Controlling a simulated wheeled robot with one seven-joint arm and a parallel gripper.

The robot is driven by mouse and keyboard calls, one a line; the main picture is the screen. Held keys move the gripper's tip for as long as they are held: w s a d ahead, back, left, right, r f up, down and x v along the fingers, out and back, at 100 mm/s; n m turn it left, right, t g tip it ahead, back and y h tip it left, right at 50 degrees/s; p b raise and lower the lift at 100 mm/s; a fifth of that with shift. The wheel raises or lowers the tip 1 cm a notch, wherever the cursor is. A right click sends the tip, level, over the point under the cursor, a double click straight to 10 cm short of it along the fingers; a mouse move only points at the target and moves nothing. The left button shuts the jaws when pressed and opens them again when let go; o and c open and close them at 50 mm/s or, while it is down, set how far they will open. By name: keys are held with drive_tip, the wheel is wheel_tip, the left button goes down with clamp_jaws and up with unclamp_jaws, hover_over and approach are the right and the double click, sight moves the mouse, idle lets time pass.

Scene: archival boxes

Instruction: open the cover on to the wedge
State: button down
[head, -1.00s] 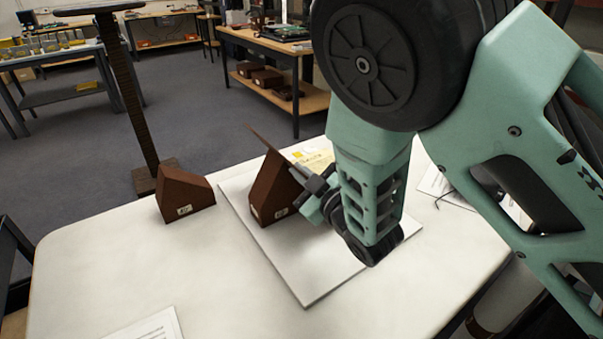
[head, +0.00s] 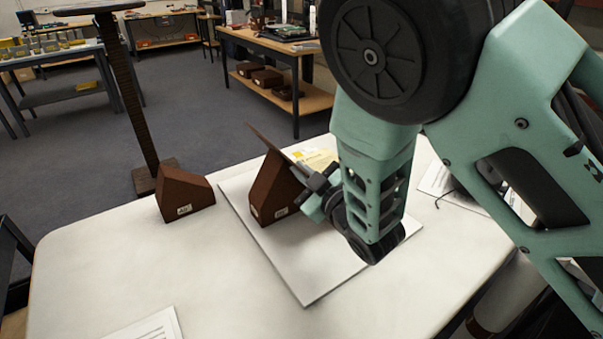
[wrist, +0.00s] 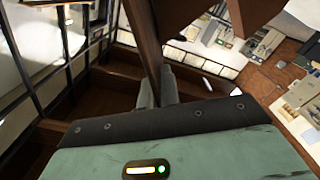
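A dark brown archival box (head: 272,200) with a small white label stands on a white board on the table. Its thin brown cover (head: 268,142) is tilted up, with its upper left end sticking out past the box. A separate brown wedge (head: 184,196) with a sloped top and a label stands on the table left of the board. My gripper (head: 305,178) is at the right side of the box, by the cover. In the wrist view, its two fingers (wrist: 157,88) are close together on either side of the thin cover (wrist: 148,35). The hinge is not clear.
The white board (head: 310,275) has free room in front of the box. Papers lie at the table's front (head: 150,328), behind the box and at the right. A dark post (head: 128,95) rises behind the wedge. Other benches stand further back.

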drive_tip(key=shift+w+d+r+m+b, duration=0.3)
drive_tip(key=shift+d+m, duration=0.1)
drive_tip(key=shift+d, duration=0.05)
drive_tip(key=shift+w+d+r+m+b, duration=0.25)
drive_tip(key=shift+w+d+m, duration=0.05)
drive_tip(key=shift+d+m, duration=0.15)
drive_tip(key=c, duration=1.6)
unclamp_jaws()
drive_tip(key=p+v, duration=0.1)
drive_tip(key=v, duration=0.2)
drive_tip(key=p+v, duration=0.1)
drive_tip(key=v, duration=0.2)
drive_tip(key=p+v, duration=0.1)
drive_tip(key=v, duration=0.3)
drive_tip(key=shift+d+r, duration=0.1)
drive_tip(key=shift+r, duration=0.2)
drive_tip(key=p+v, duration=0.1)
drive_tip(key=p, duration=0.1)
drive_tip(key=p+v, duration=0.1)
drive_tip(key=p, duration=0.1)
drive_tip(key=shift+f+p, duration=0.25)
drive_tip(key=shift+p, duration=0.05)
